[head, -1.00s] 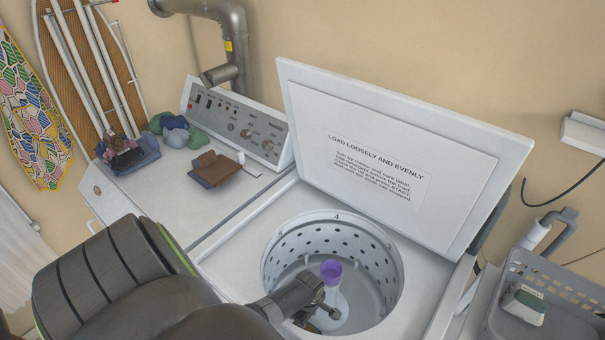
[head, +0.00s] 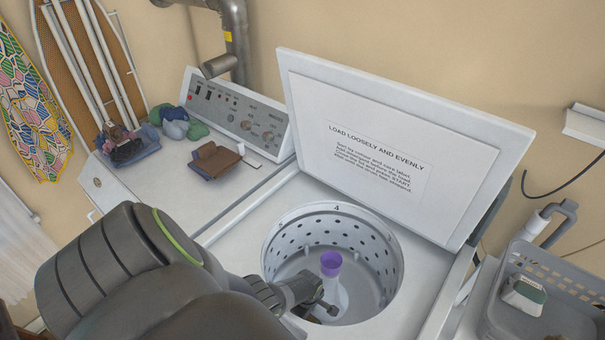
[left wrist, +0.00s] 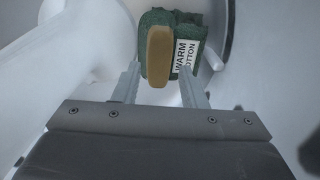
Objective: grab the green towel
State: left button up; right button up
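The green towel (left wrist: 190,28) is folded in the left wrist view, with a white label reading "WARM" and "OTTON" and a tan band or tab (left wrist: 159,55) across its front. My left gripper (left wrist: 159,68) is open, its fingertips apart on either side of the tan part, close to the towel. I cannot tell whether they touch it. In the head view my left gripper (head: 326,306) reaches into the round washer drum (head: 345,235). The towel is not visible there, likely hidden by the gripper and drum. My right gripper is not in view.
A white agitator with a purple top (head: 331,263) stands in the drum beside my gripper. The open lid (head: 400,150) rises behind. Folded brown cloth (head: 215,160) and blue-green bundles (head: 175,122) lie on the left machine. A grey basket (head: 560,275) stands right.

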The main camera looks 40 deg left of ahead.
pick_arm(q)
jog(key=shift+a+f, duration=0.2)
jog(key=shift+f, duration=0.05)
jog(key=shift+a+f+b, duration=0.25)
jog(key=shift+f+b, duration=0.9)
jog(key=shift+f, duration=0.1)
jog(key=shift+f+b, duration=0.6)
jog(key=shift+f, duration=0.1)
grip_shut()
